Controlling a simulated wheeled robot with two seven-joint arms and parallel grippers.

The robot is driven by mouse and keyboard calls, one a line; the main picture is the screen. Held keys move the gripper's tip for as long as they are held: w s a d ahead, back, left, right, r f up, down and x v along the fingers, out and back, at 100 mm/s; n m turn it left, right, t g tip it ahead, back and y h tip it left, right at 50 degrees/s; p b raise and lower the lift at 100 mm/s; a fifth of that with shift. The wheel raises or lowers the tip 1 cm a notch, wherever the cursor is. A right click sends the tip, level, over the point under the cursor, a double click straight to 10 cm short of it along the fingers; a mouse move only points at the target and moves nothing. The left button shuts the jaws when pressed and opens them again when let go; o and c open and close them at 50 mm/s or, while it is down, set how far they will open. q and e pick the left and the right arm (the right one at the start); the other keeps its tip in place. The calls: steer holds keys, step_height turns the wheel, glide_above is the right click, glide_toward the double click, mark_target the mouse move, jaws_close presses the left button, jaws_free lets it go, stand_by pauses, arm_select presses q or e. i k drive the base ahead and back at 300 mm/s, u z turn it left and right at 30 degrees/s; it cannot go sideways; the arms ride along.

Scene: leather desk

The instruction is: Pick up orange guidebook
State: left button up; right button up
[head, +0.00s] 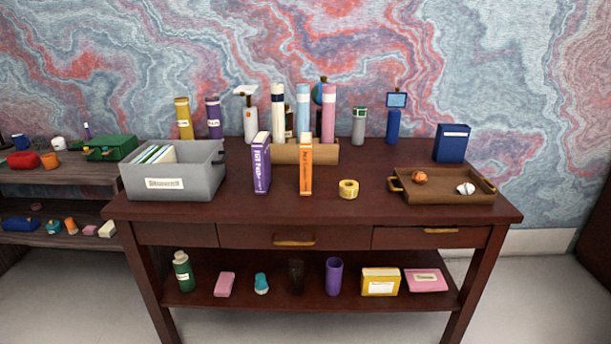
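The orange guidebook (306,168) stands upright on the dark wooden desk (400,215), near the middle, with its spine facing me. The spine has a pale band at the top and dark lettering. A purple book (261,170) stands upright to its left, with a gap between them. A roll of yellow tape (348,189) lies to its right. Neither of my grippers shows in the head view.
A grey bin (205,180) with papers stands at the left. A brown tray (440,192) holds an orange ball and a white one at the right. A wooden holder (327,152) with tall rolls stands behind the guidebook. The desk front is clear.

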mark_target(306, 141)
steer(key=z, duration=0.75)
steer(key=i, duration=0.45)
